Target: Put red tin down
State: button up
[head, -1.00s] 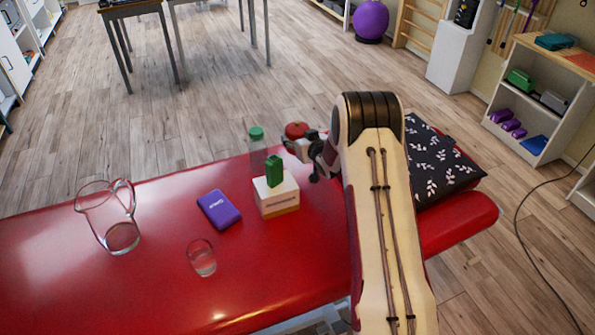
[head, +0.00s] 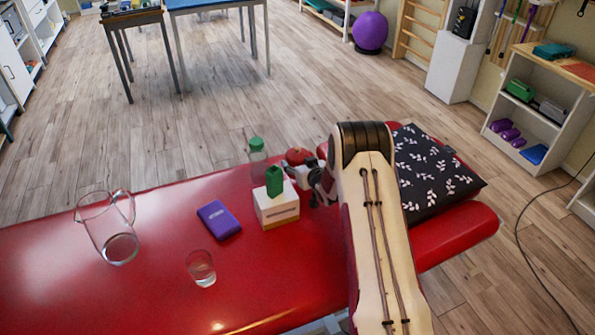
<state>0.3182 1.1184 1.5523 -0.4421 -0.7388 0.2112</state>
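The red tin (head: 297,155) is just behind the white box, near the far edge of the red treatment table (head: 130,290). My gripper (head: 300,170) reaches in from the right and is shut on the tin; my arm hides part of the gripper. I cannot tell whether the tin's underside touches the table, as the box and gripper cover it. The white box (head: 277,208) has a green object (head: 274,181) standing on it, left of my gripper. A clear bottle with a green cap (head: 257,144) stands behind the box, left of the tin.
A glass jug (head: 107,228), a purple box (head: 219,219) and a drinking glass (head: 201,268) stand or lie on the table to the left. A dark leaf-patterned pillow (head: 435,168) lies right of my arm. The table's left and front areas have free room.

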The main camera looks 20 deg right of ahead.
aim_at(300, 156)
jog(key=shift+f, duration=1.8)
jog(key=shift+f, duration=0.1)
jog(key=o, duration=1)
jog(key=shift+f, duration=0.1)
jog(key=shift+s+r, duration=0.1)
jog(key=shift+r, duration=0.1)
jog(key=shift+v, duration=1.4)
jog(key=shift+r, duration=3.55)
